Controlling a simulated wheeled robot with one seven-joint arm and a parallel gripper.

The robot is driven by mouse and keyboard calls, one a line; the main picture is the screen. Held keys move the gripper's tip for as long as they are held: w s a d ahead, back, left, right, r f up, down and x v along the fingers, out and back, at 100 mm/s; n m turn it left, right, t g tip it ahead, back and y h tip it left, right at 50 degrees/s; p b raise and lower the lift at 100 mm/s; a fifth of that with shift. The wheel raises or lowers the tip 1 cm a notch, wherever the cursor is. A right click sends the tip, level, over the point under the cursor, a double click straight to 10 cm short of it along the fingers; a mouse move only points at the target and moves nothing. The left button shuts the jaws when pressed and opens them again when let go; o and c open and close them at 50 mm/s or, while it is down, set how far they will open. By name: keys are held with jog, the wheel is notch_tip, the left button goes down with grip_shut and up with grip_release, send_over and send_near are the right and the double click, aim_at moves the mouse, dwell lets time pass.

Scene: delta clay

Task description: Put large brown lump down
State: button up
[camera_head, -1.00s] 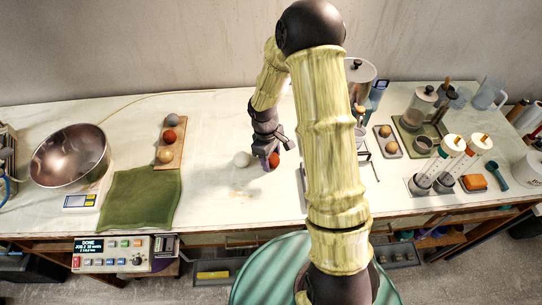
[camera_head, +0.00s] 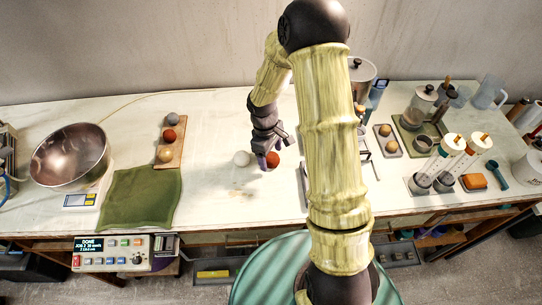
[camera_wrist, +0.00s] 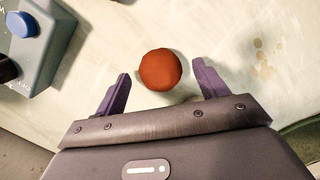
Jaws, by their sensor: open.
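The large brown lump, a reddish-brown ball (camera_head: 272,160), rests on the white worktop, and it also shows in the wrist view (camera_wrist: 160,69). My gripper (camera_head: 268,158) is right beside it, low over the worktop. In the wrist view my gripper (camera_wrist: 160,88) is open, with its two purple fingers apart on either side of the near edge of the lump. There are gaps between the lump and both fingers.
A wooden board (camera_head: 171,147) with several balls, a green cloth (camera_head: 141,198) and a metal bowl (camera_head: 69,156) are to the left. Jars, tubes and a tray (camera_head: 387,141) crowd the right. A blue-buttoned device (camera_wrist: 38,45) is near in the wrist view.

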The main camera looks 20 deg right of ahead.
notch_tip(320, 180, up, 11)
jog(key=shift+w+a+f+b, duration=0.15)
jog(key=shift+w+a+b, duration=0.15)
jog(key=shift+w+a, duration=0.15)
dwell(0.3)
jog(key=s+d+r+m+t+y, duration=0.1)
jog(key=s+r+m+t, duration=0.2)
jog(key=s+m, duration=0.6)
jog(key=s+r, duration=0.1)
jog(key=s, duration=0.4)
jog(key=shift+s+t, duration=0.2)
jog(key=shift+t, duration=0.1)
jog(key=shift+c, duration=0.2)
